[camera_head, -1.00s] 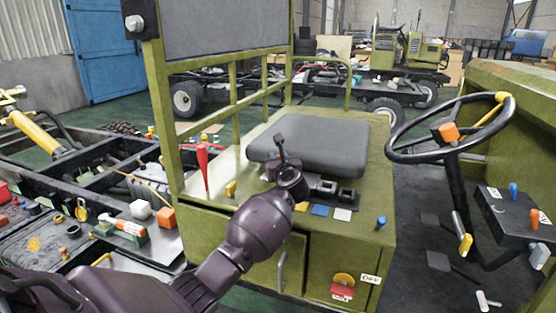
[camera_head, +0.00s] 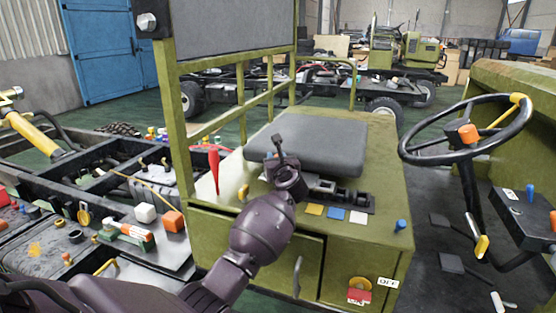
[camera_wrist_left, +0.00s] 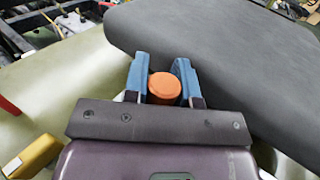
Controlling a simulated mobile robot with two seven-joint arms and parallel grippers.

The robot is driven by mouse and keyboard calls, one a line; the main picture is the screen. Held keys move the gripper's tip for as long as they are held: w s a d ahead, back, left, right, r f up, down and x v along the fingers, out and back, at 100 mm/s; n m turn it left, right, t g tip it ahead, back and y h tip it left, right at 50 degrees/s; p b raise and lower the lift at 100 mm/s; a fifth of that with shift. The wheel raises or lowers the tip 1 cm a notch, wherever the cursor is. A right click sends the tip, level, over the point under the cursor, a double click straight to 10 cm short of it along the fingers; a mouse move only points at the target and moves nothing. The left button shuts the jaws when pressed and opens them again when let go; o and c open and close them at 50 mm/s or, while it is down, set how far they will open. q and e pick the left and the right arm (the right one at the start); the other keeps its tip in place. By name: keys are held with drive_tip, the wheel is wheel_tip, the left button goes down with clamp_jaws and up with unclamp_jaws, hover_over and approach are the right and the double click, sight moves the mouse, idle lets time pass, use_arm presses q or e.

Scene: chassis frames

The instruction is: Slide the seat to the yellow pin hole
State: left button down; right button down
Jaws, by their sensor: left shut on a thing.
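The seat (camera_head: 310,145) is a dark grey cushion on top of the olive base (camera_head: 385,150); it fills the upper right of the left wrist view (camera_wrist_left: 230,60). My left gripper (camera_head: 279,158) is at the seat's front left edge. In the left wrist view its blue fingers (camera_wrist_left: 163,80) are shut on an orange knob (camera_wrist_left: 164,88) beside the seat. A black slotted rail (camera_head: 350,196) shows in front of the seat, its left end hidden by my gripper. My right gripper is not in view.
A red lever (camera_head: 214,170) stands left of the seat, with a small yellow part (camera_head: 243,192) near it. A blue knob (camera_head: 400,225) is at the base's front right. The steering wheel (camera_head: 465,130) is further right. A chassis with loose parts lies left.

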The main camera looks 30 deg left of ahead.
use_arm(q)
drive_tip(key=shift+s+a, duration=0.25)
drive_tip(key=shift+a, duration=0.65)
drive_tip(key=c, duration=0.9)
unclamp_jaws()
drive_tip(key=shift+a, duration=0.15)
drive_tip(key=shift+d, duration=0.2)
drive_tip(key=shift+s+d+f, duration=0.1)
drive_tip(key=shift+s+d, duration=0.15)
drive_tip(key=shift+d, duration=0.05)
drive_tip(key=v, duration=0.9)
drive_tip(key=shift+s+d+b, duration=0.25)
drive_tip(key=shift+s+b, duration=0.05)
drive_tip(key=shift+s, duration=0.05)
